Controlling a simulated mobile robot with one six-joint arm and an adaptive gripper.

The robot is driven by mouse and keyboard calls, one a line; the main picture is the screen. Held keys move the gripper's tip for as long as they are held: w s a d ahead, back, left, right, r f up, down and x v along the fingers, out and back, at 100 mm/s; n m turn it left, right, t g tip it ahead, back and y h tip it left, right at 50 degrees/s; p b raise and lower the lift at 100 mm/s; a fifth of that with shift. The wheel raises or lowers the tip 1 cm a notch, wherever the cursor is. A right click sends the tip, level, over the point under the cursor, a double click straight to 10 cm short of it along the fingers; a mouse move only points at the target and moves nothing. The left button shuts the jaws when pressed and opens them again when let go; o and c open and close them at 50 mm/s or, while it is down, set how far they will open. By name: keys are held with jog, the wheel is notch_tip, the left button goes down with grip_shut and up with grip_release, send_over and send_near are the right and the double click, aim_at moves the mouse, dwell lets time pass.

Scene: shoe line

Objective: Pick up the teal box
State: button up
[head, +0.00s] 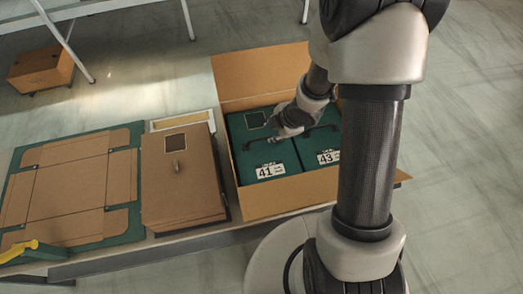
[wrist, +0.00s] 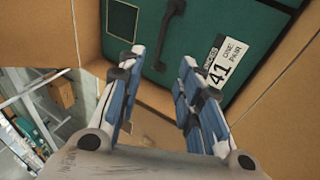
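Two teal boxes stand side by side in an open cardboard carton (head: 290,203). The left teal box (head: 258,155) has a white label reading 41, and the right teal box (head: 325,142) has one reading 43. Each has a dark handle on top. My gripper (head: 276,136) is over the left teal box, close to its handle. In the wrist view, the gripper (wrist: 162,62) is open and its blue-padded fingers are apart with nothing between them. The dark handle (wrist: 174,28) of the box labelled 41 (wrist: 197,25) lies just beyond the fingertips. My arm covers part of the right box.
The carton's back flap (head: 258,72) stands up behind the boxes. Left of the carton lie a closed brown box (head: 182,190) with a small handle and a flat cardboard sheet (head: 72,185) on a green mat. A yellow-handled tool (head: 20,250) is at the lower left.

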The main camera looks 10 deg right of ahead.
jog(key=b, duration=0.3)
send_over(263, 138)
jog(key=s+d, duration=0.1)
jog(key=s, duration=0.2)
notch_tip(263, 138, down, 6)
jog(key=shift+w+d+f, duration=0.15)
jog(key=shift+f, duration=0.05)
jog(key=b+x, duration=0.1)
jog(key=x, duration=0.4)
jog(key=shift+b, duration=0.4)
jog(key=shift+c, duration=0.3)
grip_shut()
jog(key=shift+r, duration=0.1)
